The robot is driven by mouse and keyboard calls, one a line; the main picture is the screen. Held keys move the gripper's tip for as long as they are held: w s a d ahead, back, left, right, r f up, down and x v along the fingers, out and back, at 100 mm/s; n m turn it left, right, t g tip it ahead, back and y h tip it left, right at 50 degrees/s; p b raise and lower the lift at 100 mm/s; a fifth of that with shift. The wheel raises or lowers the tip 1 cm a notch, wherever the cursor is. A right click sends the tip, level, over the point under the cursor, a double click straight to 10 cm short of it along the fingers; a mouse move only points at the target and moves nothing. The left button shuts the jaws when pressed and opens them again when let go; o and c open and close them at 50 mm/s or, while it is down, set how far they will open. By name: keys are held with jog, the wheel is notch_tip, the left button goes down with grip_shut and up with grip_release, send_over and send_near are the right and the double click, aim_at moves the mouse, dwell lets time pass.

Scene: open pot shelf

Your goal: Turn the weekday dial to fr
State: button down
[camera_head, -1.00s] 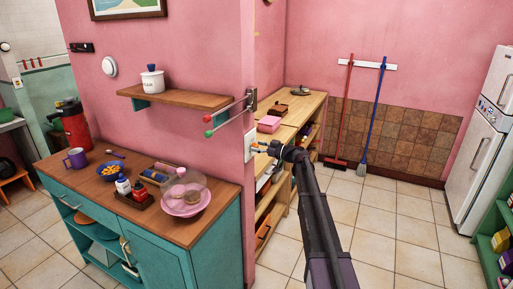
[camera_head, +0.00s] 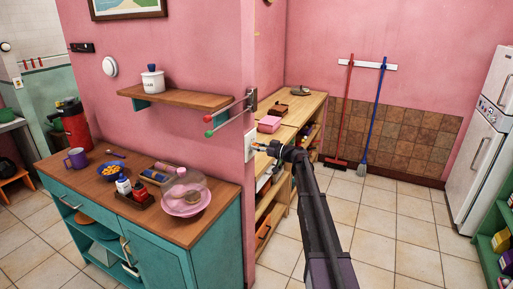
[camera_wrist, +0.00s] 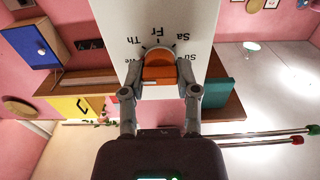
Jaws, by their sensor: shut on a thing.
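The weekday dial is an orange knob (camera_wrist: 160,68) on a white panel (camera_wrist: 118,20), seen in the wrist view. The labels We, Th, Fr, Sa and Su show around it, with Fr near the top. My gripper (camera_wrist: 161,88) is shut on the knob, one finger on each side. Which label the knob's mark points at is too small to tell for sure. In the head view the white panel (camera_head: 250,145) is on the end of the pink wall, and my gripper (camera_head: 261,148) is at it. The knob is hidden there.
A rail with red and green ends (camera_head: 230,113) sticks out just above the panel. A wooden wall shelf (camera_head: 180,98) carries a white pot (camera_head: 152,79). A teal cabinet (camera_head: 165,262) stands left, a wooden shelf unit (camera_head: 300,108) behind. The tiled floor is open at right.

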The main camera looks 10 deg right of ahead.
jog(key=shift+w+m, duration=0.1)
jog(key=shift+m, duration=0.3)
jog(key=m, duration=0.3)
jog(key=shift+d+m, duration=0.1)
jog(key=shift+m, duration=0.2)
jog(key=m, duration=0.4)
jog(key=shift+w+m, duration=0.1)
jog(key=shift+m, duration=0.2)
jog(key=m, duration=0.8)
jog(key=shift+m, duration=0.3)
jog(key=shift+c, duration=1.8)
grip_release()
jog(key=shift+f, duration=0.1)
